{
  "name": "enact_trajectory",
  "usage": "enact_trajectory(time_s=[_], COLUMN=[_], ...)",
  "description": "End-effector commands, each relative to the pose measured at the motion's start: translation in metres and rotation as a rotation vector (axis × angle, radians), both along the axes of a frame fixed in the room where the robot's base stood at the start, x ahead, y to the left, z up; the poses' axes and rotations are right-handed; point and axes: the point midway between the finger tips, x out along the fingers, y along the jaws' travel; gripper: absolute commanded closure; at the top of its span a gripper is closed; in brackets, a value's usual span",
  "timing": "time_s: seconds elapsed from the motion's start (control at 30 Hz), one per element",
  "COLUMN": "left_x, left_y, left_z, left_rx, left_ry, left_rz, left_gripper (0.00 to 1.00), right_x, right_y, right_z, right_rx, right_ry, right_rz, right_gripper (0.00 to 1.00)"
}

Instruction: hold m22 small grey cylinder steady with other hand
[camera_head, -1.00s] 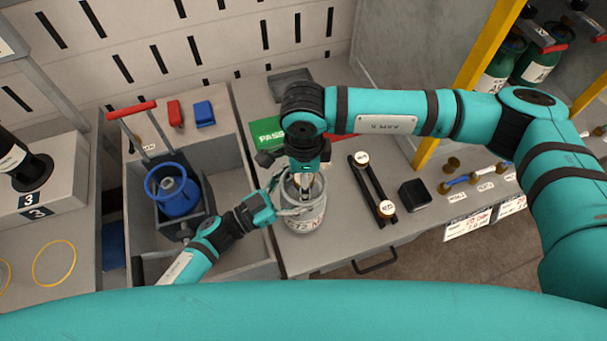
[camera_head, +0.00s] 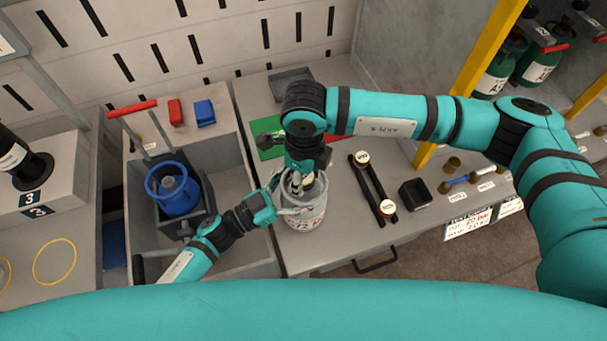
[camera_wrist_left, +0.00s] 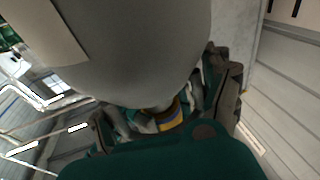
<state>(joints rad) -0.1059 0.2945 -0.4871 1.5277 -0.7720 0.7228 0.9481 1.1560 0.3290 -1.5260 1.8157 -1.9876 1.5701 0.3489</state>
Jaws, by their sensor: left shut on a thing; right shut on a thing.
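The small grey cylinder (camera_head: 304,215), with dark characters ending in "72" on its side, stands upright near the front left edge of the grey bench. In the left wrist view its grey body (camera_wrist_left: 120,45) fills the upper middle. My left gripper (camera_head: 284,204) comes in from the left and is shut on the cylinder's upper side. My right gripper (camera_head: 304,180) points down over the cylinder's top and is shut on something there. The gripper and the collar largely hide that part, so I cannot tell exactly what it holds.
A black rack (camera_head: 375,190) with two round tops and a dark box (camera_head: 415,193) stand to the right. A green mat (camera_head: 267,139) lies behind.

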Motion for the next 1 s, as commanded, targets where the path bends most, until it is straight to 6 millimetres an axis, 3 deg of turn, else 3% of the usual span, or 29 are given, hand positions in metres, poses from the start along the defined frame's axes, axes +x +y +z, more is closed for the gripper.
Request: enact_trajectory(time_s=[0.37,0.7,1.0], left_x=[0.0009,0.0012,0.0014], left_y=[-0.0002,-0.0001,0.0000], left_z=[0.0004,0.0005,0.0006], left_rx=[-0.003,-0.002,-0.002], left_ry=[-0.001,-0.002,-0.003], left_rz=[0.002,0.003,0.003], left_gripper=[0.57,0.57,0.57], right_x=[-0.0051,-0.0051,-0.0049], right_y=[-0.0023,-0.0024,-0.0021], right_z=[-0.0059,-0.0062,-0.0062], right_rx=[-0.009,-0.002,-0.001], right_ry=[0.017,0.020,0.022], right_rz=[-0.059,-0.521,-0.559], right_gripper=[1.00,1.00,1.00])
